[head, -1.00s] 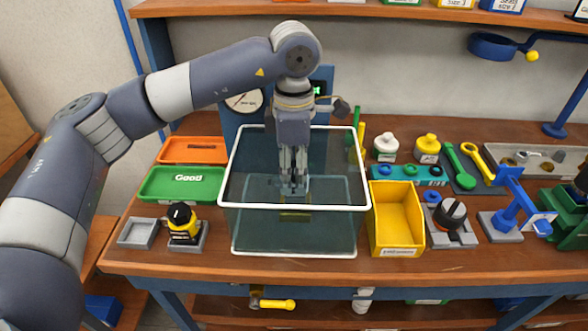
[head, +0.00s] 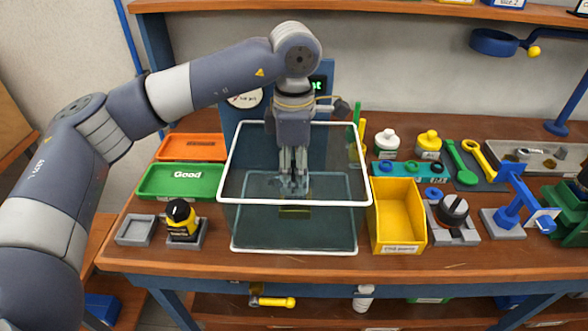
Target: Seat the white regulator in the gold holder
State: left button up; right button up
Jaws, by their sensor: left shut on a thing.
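My left gripper (head: 294,188) points straight down inside a clear tank (head: 343,242) with a white rim. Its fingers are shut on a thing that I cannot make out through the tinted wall. A small dull-gold block (head: 295,212), perhaps the gold holder, shows just under the fingertips, blurred by the tank wall. I cannot tell whether the held thing touches it. I cannot pick out the white regulator for certain. A white-topped bottle-like part (head: 386,143) stands behind the tank at right. My right gripper is not in view.
The tank walls surround the gripper closely. A yellow bin (head: 398,215) stands right beside it. At left are a green tray (head: 180,182), an orange tray (head: 190,148), a yellow-black part (head: 182,218) and an empty grey tray (head: 136,231). The table's front strip is clear.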

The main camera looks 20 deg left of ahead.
pick_arm(q)
jog(key=shift+f+b, duration=0.65)
jog(key=shift+f, duration=0.05)
dwell(0.4)
jog(key=shift+f, duration=0.15)
jog(key=shift+f+b, duration=0.2)
jog(key=shift+b, duration=0.2)
dwell(0.4)
jog(key=o, duration=1.6)
jog(key=shift+c, duration=0.2)
jog(key=o, duration=0.5)
jog(key=shift+r, duration=0.1)
